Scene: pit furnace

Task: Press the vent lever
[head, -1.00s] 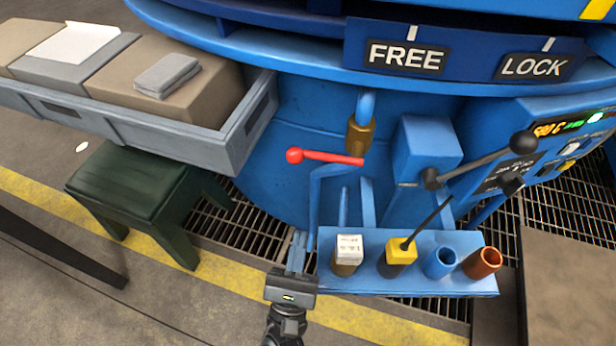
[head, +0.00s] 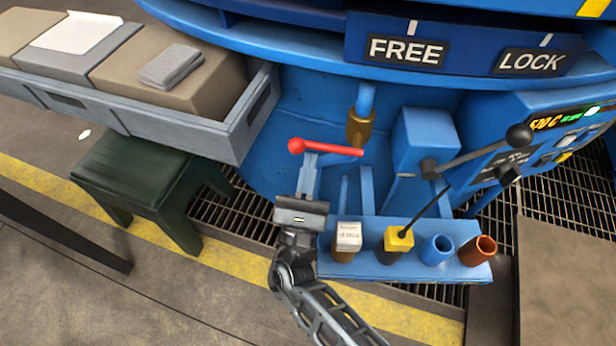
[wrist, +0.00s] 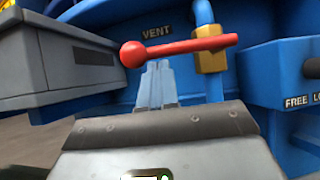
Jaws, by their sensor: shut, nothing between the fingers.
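The vent lever (head: 325,149) is a red bar with a red ball at its left end, on a brass valve body (head: 361,128) on the blue furnace wall. It also shows in the wrist view (wrist: 185,47), below a "VENT" label (wrist: 156,31). The bar lies close to level. My gripper (head: 311,160) is shut and empty, its fingers pointing at the lever from the near side. In the wrist view the fingertips (wrist: 158,64) sit just below the bar, right of the ball. I cannot tell whether they touch it.
A blue rack (head: 400,262) with several cups and a yellow-capped tool stands right of my gripper. A black-knobbed lever (head: 480,150) is farther right. A grey tray with blocks (head: 200,135) and a green stool (head: 135,170) are at left.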

